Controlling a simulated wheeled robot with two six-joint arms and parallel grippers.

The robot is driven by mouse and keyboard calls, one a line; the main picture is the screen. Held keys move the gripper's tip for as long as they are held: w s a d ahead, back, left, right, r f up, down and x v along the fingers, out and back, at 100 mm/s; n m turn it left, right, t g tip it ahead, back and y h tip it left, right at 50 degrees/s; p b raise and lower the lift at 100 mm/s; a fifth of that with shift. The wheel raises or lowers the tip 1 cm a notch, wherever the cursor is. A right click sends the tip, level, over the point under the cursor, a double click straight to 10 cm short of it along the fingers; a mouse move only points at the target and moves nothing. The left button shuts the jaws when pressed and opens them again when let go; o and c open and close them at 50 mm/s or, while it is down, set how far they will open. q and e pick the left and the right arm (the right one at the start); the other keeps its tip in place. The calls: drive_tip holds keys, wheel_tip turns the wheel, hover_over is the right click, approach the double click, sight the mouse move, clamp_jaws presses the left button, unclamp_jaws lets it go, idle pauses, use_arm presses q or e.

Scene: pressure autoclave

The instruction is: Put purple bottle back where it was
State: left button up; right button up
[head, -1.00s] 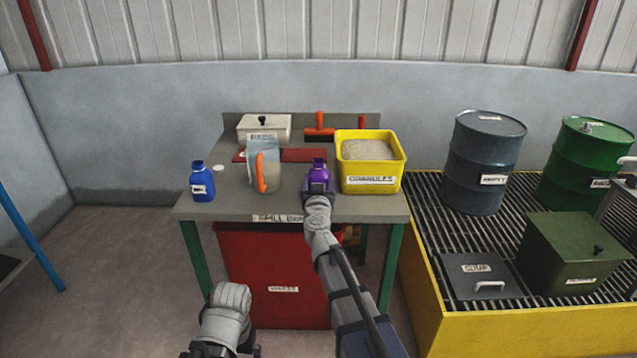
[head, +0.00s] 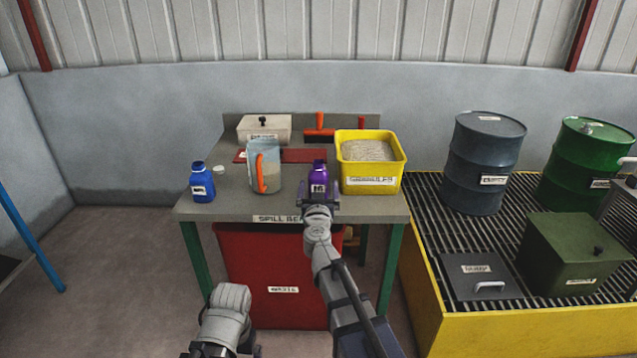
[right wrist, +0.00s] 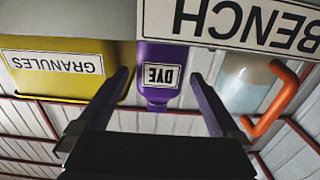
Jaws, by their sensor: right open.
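The purple bottle (head: 318,176), labelled DYE, stands upright on the spill bench (head: 230,207) near its front edge. It is between the clear jug and the yellow granules tub. My right gripper (head: 319,202) is open just in front of the bottle. In the right wrist view, which is upside down, the bottle (right wrist: 160,60) shows between and beyond the two spread fingers (right wrist: 163,88), with nothing held. My left arm shows at the bottom of the head view, but its gripper is not visible.
The yellow tub (head: 371,181) is close on the bottle's right. The jug (head: 270,172) with an orange handle is on its left. A blue bottle (head: 202,185) and a white cap (head: 219,169) are farther left. A red bin (head: 270,265) is under the bench.

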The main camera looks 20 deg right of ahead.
sight(318, 187)
drive_tip(key=v, duration=0.8)
drive_tip(key=shift+s, duration=0.15)
drive_tip(key=x, duration=1.2)
drive_tip(key=shift+f+b, duration=0.3)
drive_tip(key=shift+r, duration=0.25)
